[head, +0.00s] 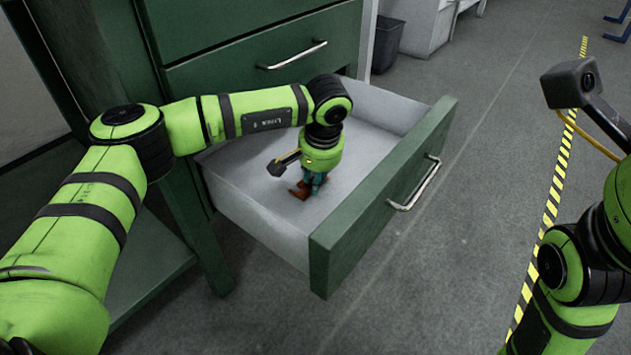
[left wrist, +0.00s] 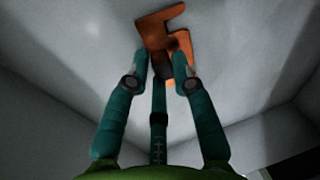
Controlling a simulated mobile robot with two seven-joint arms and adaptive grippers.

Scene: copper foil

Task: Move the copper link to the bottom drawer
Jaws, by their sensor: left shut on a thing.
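The bottom drawer (head: 345,232) of the green cabinet is pulled out, with a pale, otherwise empty inside. My left gripper (head: 310,184) reaches down into it, fingers near the drawer floor. It is shut on the copper link (head: 299,191), a small orange-brown angular piece. In the left wrist view the copper link (left wrist: 153,33) shows at and beyond the fingertips of the left gripper (left wrist: 162,75), over the pale drawer floor. Whether the link touches the floor is hard to tell. My right arm is at the right edge of the head view; its fingers are out of the picture.
The green cabinet's upper drawer (head: 270,55) is shut. The open drawer's walls and handle (head: 415,186) stand around and in front of the left gripper. A dark bin (head: 387,44) stands behind. Grey floor with a yellow-black strip (head: 550,200) is clear at right.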

